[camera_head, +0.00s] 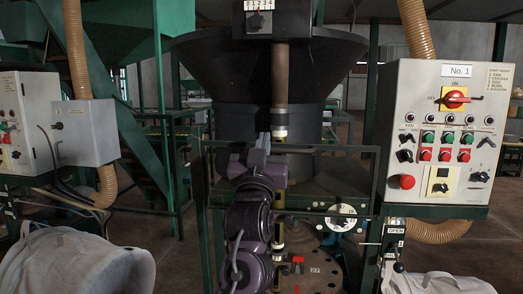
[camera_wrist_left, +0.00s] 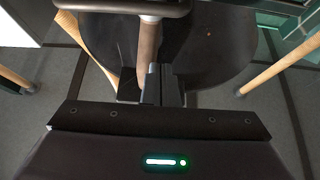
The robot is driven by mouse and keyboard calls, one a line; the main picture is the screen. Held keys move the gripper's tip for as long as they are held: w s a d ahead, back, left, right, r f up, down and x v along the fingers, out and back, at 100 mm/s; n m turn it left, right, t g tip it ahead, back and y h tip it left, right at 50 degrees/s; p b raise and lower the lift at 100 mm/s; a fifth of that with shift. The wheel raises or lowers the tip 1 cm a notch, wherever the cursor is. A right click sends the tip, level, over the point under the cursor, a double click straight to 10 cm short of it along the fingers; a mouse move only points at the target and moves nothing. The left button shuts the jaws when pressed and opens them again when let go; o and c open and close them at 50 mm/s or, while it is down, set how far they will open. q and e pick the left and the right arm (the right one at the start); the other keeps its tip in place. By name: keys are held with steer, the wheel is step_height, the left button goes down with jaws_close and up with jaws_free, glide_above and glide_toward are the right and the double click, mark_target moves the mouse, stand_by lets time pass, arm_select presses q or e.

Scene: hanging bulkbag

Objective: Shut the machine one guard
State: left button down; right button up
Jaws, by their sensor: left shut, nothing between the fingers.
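The number one machine carries a control panel (camera_head: 440,130) marked "No. 1". A thin dark frame that looks like its guard (camera_head: 335,148) stands in front of the black hopper in the head view. I cannot tell how far open it is. My left gripper (camera_head: 262,143) is at the frame's upper rail, in front of the brown vertical pipe (camera_head: 281,75). In the left wrist view its fingers (camera_wrist_left: 162,84) are shut together and empty, close to the pipe (camera_wrist_left: 149,42). A dark bar (camera_wrist_left: 115,5) crosses beyond them. Contact with the frame is unclear.
A black hopper (camera_head: 225,50) rises behind the frame. An "OPEN" label (camera_head: 396,230) and a lever sit below the panel. Another grey control box (camera_head: 88,133) is at left.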

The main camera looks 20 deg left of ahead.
arm_select(q)
steer(key=shift+w+a+f+p, duration=0.2)
steer(key=shift+w+f+p, duration=0.2)
steer(key=shift+w, duration=0.2)
steer(key=shift+w+a+f+p, duration=0.15)
steer(key=shift+w+f+p, duration=0.2)
steer(key=shift+w, duration=0.3)
steer(key=shift+w+a+f+p, duration=0.2)
steer(key=shift+w+f+p, duration=0.2)
steer(key=shift+w, duration=0.2)
arm_select(e)
steer(key=shift+s+d+r, duration=0.1)
steer(key=shift+d+r, duration=0.1)
steer(key=shift+r, duration=1.3)
step_height(320, 180, down, 16)
steer(key=b, duration=1.7)
arm_select(q)
step_height(320, 180, down, 40)
steer(key=b, duration=0.6)
steer(key=shift+r, duration=0.15)
arm_select(e)
steer(key=w+a+r, duration=0.2)
steer(key=w, duration=0.5)
steer(key=w+a+r, duration=0.1)
steer(key=w+r, duration=0.2)
steer(key=w, duration=0.5)
steer(key=shift+w+a+r+t, duration=0.25)
steer(key=shift+w+a+t, duration=0.05)
steer(key=shift+a+t, duration=0.1)
